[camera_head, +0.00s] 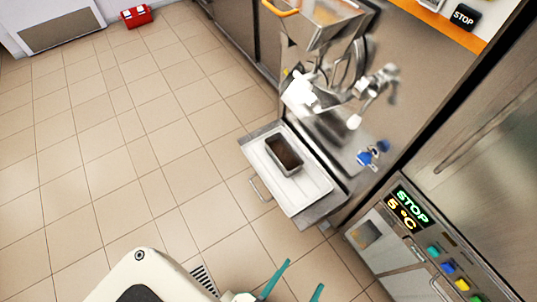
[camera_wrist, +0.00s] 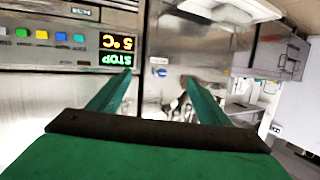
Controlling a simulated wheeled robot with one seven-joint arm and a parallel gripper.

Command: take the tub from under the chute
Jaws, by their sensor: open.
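A small rectangular metal tub (camera_head: 285,155) with a dark brown inside sits on the white tray shelf (camera_head: 307,184) below the freezer's spout in the head view. The chute or spout (camera_head: 354,121) hangs above and to the right of the tub. My gripper (camera_head: 294,280) shows its two green fingers at the bottom of the head view, open, empty and well apart from the tub. In the wrist view its green fingers (camera_wrist: 158,88) are spread, with nothing between them. I cannot make out the tub in the wrist view.
A control panel (camera_head: 410,208) reading STOP and 5 °C is on the freezer at right. A shelf handle (camera_head: 260,189) sticks out at the shelf's front. A red box (camera_head: 136,17) lies far back. The tiled floor at left is clear.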

